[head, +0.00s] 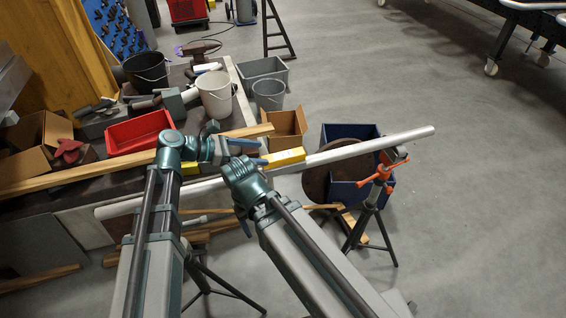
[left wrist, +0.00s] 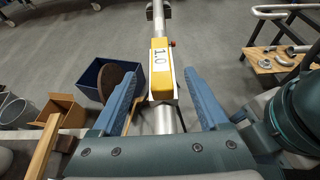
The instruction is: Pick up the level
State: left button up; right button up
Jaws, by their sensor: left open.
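The level (head: 285,156) is a yellow block lying along a long grey pipe (head: 372,145). In the left wrist view the level (left wrist: 161,72) shows "1.0" on its face. My left gripper (head: 263,153) is open at the level's left end in the head view. In the left wrist view its blue fingers (left wrist: 158,84) stand apart on either side of the level, with gaps visible. Another yellow piece (head: 190,168) shows left of my gripper; I cannot tell if it belongs to the level.
An orange-topped stand (head: 384,172) supports the pipe's right part. A navy box (head: 350,133) with a brown disc is behind the pipe. A red bin (head: 138,131), buckets and a cardboard box (head: 285,127) crowd the back left.

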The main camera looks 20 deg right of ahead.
aim_at(282, 155)
pick_arm(q)
jog(key=shift+b+x, duration=0.55)
jog(key=shift+x, duration=1.65)
jog(key=b+x, duration=0.2)
jog(key=x, duration=0.2)
jog(key=shift+d+f, duration=0.2)
jog(key=shift+f, duration=0.05)
jog(key=shift+d, duration=0.4)
grip_shut()
